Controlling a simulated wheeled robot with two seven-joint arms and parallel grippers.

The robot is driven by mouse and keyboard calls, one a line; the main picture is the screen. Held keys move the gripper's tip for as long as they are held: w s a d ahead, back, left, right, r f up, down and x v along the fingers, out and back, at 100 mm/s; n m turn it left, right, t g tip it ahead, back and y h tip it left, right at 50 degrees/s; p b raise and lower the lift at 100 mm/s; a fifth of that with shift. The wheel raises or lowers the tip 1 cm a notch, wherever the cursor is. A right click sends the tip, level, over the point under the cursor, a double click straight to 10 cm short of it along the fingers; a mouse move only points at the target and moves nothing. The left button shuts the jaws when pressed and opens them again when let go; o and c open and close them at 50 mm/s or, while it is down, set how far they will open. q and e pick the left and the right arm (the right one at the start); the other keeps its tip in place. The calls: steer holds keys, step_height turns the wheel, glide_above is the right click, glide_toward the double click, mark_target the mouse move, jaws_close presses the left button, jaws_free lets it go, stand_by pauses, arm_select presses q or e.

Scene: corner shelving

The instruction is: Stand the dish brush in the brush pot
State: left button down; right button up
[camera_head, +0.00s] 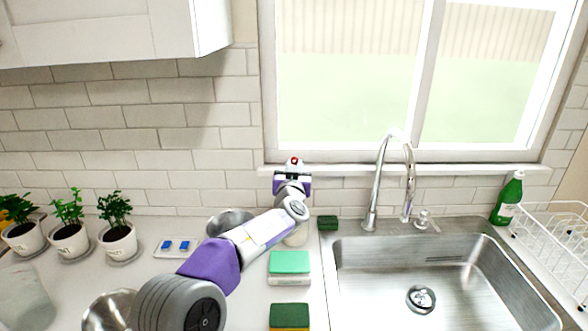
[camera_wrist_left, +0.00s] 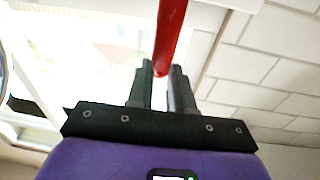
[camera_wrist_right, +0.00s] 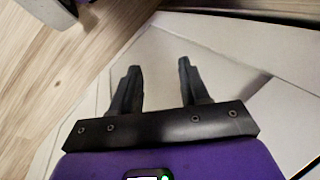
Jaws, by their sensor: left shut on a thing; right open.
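My left gripper (camera_head: 292,178) is raised in front of the wall by the window's lower left corner. It is shut on the dish brush, whose red handle (camera_wrist_left: 170,35) sticks out between the fingers (camera_wrist_left: 162,70) in the left wrist view. A small red end of it shows above the gripper in the head view (camera_head: 294,160). The brush's head is hidden. A pale container (camera_head: 297,238), perhaps the brush pot, stands on the counter below, mostly hidden behind my left arm. My right gripper (camera_wrist_right: 158,68) is open and empty, in the right wrist view only.
Sponges lie right of my arm: green-and-white (camera_head: 289,264), green-and-yellow (camera_head: 289,314) and dark green (camera_head: 327,222). The sink (camera_head: 450,262) and tall faucet (camera_head: 372,190) are further right. Metal bowls (camera_head: 228,220), a tray with blue pieces (camera_head: 168,253) and potted plants (camera_head: 117,236) stand left.

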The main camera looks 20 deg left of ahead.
arm_select(q)
steer(key=c, duration=0.9)
jaws_free()
steer(key=shift+s, duration=0.45)
steer(key=shift+b+v, duration=1.15)
steer(key=shift+v, duration=2.2)
steer(key=shift+f, duration=0.1)
